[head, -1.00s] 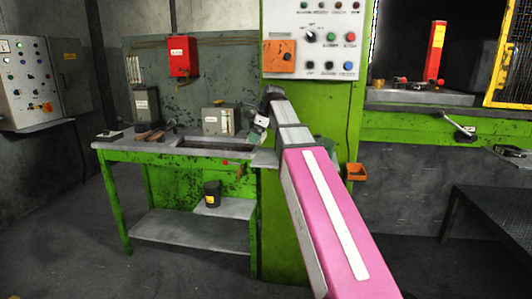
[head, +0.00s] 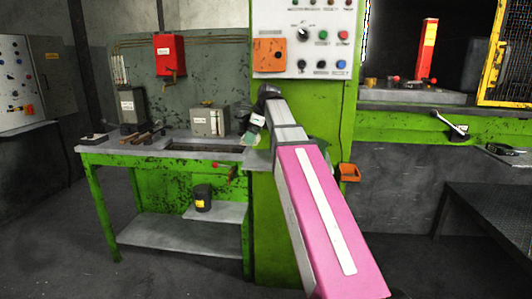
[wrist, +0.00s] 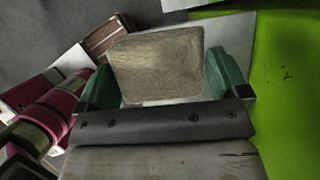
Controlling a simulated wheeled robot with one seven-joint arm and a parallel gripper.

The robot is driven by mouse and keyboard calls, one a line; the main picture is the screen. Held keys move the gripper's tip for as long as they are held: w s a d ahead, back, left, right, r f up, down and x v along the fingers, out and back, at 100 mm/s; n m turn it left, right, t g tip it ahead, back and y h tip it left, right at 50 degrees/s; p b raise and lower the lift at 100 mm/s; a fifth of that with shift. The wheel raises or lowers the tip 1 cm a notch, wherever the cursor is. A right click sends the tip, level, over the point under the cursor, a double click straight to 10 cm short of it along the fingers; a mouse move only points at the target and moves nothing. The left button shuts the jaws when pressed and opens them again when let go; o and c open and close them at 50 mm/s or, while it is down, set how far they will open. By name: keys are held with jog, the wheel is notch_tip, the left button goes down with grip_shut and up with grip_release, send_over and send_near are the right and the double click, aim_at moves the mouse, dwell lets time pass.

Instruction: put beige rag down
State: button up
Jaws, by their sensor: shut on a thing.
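The beige rag (wrist: 157,62) is a blocky beige piece between the two green fingers of my gripper (wrist: 162,82) in the wrist view. My gripper is shut on it. In the head view my gripper (head: 254,134) is small, at the right end of the workbench (head: 120,152), beside the green press column. I cannot make out the rag there. In the wrist view a light grey surface shows behind the rag; I cannot tell whether the rag touches it.
The bench top carries a grey box (head: 209,121), a dark box (head: 130,106) and some tools. A black pot (head: 202,197) stands on the lower shelf.

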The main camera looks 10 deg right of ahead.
send_over(263, 157)
jog(key=d, duration=0.1)
jog(key=f, duration=0.4)
jog(key=shift+s+d, duration=0.15)
jog(key=shift+s, duration=0.2)
jog(key=shift+f, duration=1.8)
jog(key=shift+f, duration=0.2)
jog(key=o, duration=0.5)
jog(key=shift+r, duration=0.1)
jog(key=v, duration=0.7)
jog(key=shift+s+r, duration=0.1)
jog(key=shift+r, duration=0.1)
jog(key=shift+s, duration=0.1)
